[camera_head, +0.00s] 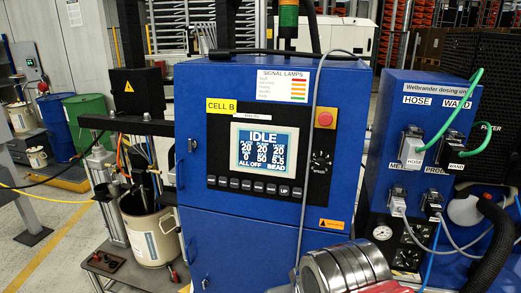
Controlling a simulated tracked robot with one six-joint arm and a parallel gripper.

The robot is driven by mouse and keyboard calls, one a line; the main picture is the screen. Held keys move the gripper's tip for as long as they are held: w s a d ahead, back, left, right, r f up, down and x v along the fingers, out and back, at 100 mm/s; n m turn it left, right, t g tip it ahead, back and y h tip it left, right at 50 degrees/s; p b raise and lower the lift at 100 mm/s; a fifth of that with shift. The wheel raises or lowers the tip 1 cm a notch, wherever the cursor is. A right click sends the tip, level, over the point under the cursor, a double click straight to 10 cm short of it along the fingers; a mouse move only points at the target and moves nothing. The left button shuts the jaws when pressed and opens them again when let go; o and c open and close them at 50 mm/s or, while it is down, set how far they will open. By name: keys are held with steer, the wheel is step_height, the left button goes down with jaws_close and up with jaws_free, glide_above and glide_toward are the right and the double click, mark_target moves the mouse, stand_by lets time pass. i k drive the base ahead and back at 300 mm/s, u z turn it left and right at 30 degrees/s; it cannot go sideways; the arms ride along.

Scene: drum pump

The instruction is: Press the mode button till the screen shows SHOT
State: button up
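The blue control cabinet marked CELL B stands in the middle. Its screen (265,148) is lit and reads IDLE at the top, with rows of numbers below, then ALL OFF at lower left and BEAD at lower right. A row of small dark buttons (247,186) runs along the black panel just under the screen. A silver ribbed cylinder at bottom right seems to be part of my arm. My gripper's fingers are not in view.
A red stop button (325,119) on yellow and a black knob (320,160) sit right of the screen. A grey cable (313,110) hangs down the cabinet front. The dosing unit (418,110) with green hoses stands right; a bucket (150,232) stands left.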

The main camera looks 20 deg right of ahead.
mark_target(258, 187)
steer(key=k, duration=1.35)
steer(key=u, duration=0.15)
steer(key=i, duration=0.6)
steer(key=u, duration=0.45)
steer(key=i, duration=1.1)
steer(key=u, duration=0.15)
